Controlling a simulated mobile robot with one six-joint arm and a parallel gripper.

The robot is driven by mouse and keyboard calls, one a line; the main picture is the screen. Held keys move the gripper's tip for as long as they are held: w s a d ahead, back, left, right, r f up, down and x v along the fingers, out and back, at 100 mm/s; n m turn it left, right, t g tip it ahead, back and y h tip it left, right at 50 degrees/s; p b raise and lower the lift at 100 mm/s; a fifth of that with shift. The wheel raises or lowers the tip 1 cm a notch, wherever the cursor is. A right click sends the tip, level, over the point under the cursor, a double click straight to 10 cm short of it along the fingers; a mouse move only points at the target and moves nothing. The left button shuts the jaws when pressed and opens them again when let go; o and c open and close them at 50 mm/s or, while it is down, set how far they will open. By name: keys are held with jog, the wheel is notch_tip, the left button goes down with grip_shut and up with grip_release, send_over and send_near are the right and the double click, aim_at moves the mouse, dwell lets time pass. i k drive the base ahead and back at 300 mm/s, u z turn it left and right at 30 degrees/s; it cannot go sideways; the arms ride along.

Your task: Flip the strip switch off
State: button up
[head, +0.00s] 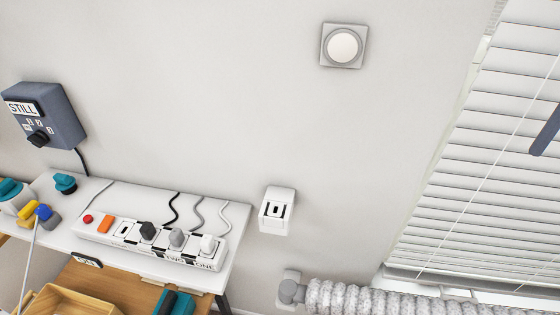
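A white power strip (148,249) lies along the white shelf at the lower left in the head view. Near its left end are a small round red light (87,218) and an orange rocker switch (106,224). I cannot tell which way the rocker is tipped. To the right of the switch come an empty socket (123,230), a black plug (147,231), a grey plug (177,238) and a white plug (208,243). Labels sit on the strip's front face, two reading TWO and ONE. My gripper is not in view.
A dark box marked STILL (63,112) hangs on the wall at left. Teal, yellow and blue items crowd the left of the white shelf (68,243). A wooden tray (62,302) sits below.

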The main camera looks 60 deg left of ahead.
aim_at(107, 222)
jog(key=u, duration=5.35)
jog(key=i, duration=0.1)
jog(key=z, duration=1.85)
jog(key=k, duration=0.85)
jog(key=z, duration=0.2)
jog(key=i, duration=0.8)
jog(key=u, duration=0.05)
